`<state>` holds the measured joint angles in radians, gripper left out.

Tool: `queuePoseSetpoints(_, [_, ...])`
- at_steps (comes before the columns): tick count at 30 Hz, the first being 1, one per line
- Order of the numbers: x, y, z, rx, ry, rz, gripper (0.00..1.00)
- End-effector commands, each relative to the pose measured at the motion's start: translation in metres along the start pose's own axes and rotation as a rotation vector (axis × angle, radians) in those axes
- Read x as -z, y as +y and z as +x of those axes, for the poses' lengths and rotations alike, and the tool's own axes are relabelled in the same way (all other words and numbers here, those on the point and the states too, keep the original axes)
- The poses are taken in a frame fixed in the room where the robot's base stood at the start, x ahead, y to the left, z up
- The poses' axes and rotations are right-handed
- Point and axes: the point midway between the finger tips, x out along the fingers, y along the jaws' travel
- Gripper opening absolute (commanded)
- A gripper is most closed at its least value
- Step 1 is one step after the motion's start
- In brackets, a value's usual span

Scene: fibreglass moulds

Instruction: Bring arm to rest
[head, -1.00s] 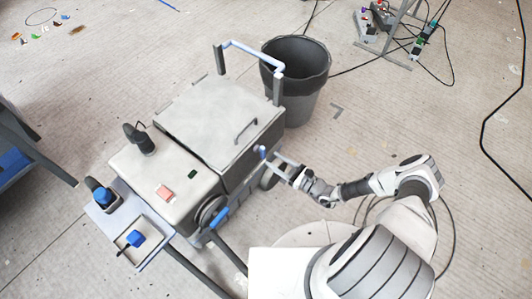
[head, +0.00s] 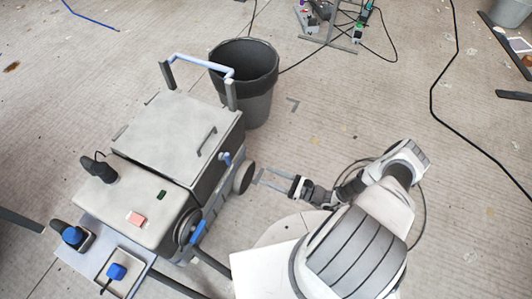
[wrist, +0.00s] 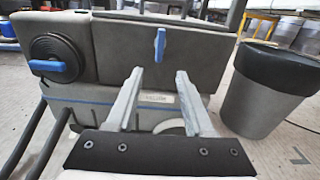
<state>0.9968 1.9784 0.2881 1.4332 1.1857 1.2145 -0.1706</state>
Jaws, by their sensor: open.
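My gripper (head: 263,178) is open and empty, at the end of my arm in the head view. It sits low, just right of the grey wheeled machine, apart from its blue latch (head: 225,158). In the wrist view, my two pale fingers (wrist: 160,73) are spread apart with nothing between them. They point at the machine's dark side panel (wrist: 125,50), below and either side of the blue latch (wrist: 159,45). My arm is bent, with the elbow out to the right.
The machine's lid (head: 180,130) is closed. A dark bucket (head: 258,100) stands behind it; it also shows in the wrist view (wrist: 260,100). Cables (head: 437,105) lie on the floor. Floor right of the bucket is mostly clear.

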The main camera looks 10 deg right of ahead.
Motion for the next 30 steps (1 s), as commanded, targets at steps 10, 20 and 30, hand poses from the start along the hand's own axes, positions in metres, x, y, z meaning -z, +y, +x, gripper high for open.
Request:
queuePoseSetpoints(10, [-0.007, -0.005, -0.001, -0.026, 0.009, -0.022, 0.53])
queuePoseSetpoints(20, [-0.077, -0.036, -0.009, -0.305, 0.108, -0.228, 0.53])
queuePoseSetpoints(30, [-0.168, -0.053, -0.011, -0.613, 0.24, -0.479, 0.53])
